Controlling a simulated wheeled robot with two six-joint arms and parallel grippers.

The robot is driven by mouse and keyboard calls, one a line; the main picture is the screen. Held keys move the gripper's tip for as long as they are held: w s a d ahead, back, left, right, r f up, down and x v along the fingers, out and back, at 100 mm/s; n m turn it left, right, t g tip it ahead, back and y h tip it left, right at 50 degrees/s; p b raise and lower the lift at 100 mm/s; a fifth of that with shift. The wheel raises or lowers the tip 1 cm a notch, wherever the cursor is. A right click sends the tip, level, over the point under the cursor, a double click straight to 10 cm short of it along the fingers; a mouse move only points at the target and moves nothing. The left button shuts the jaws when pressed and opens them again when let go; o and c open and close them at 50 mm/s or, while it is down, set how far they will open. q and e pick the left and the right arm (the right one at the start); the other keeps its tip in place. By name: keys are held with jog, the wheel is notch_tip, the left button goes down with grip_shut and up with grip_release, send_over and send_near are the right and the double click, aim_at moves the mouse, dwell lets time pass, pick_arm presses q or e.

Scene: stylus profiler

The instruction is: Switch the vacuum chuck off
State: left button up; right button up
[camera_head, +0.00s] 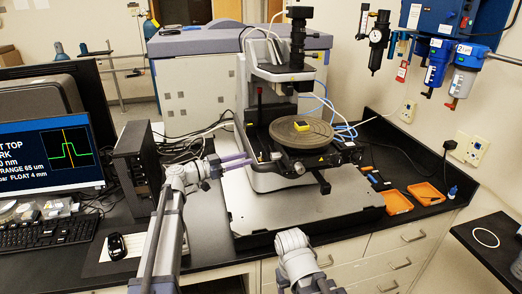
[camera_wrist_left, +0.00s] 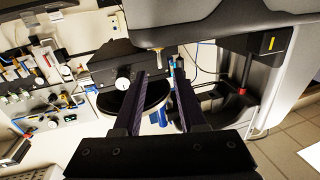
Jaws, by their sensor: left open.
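The stylus profiler (camera_head: 270,172) stands on a light base plate, with a round dark chuck (camera_head: 283,131) carrying a small yellow piece (camera_head: 301,126). The chuck also shows partly between and behind my fingers in the left wrist view (camera_wrist_left: 156,94). A thin upright lever with a red top (camera_head: 260,88) stands left of the chuck. I cannot tell which control is the vacuum switch. My left gripper (camera_head: 250,158) is open and empty at the profiler's left side, just below chuck height; its fingers (camera_wrist_left: 160,76) show in the wrist view.
A monitor (camera_head: 62,158), keyboard (camera_head: 45,235) and black box (camera_head: 139,165) stand at the left. Orange trays (camera_head: 426,193) lie right of the base plate (camera_head: 330,208). Blue filters (camera_head: 438,62) hang on the right wall. Dark bench top is free at the right.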

aim_at(261, 154)
pick_arm(q)
jog(key=shift+x, duration=3.7)
jog(key=shift+s, duration=0.1)
grip_shut()
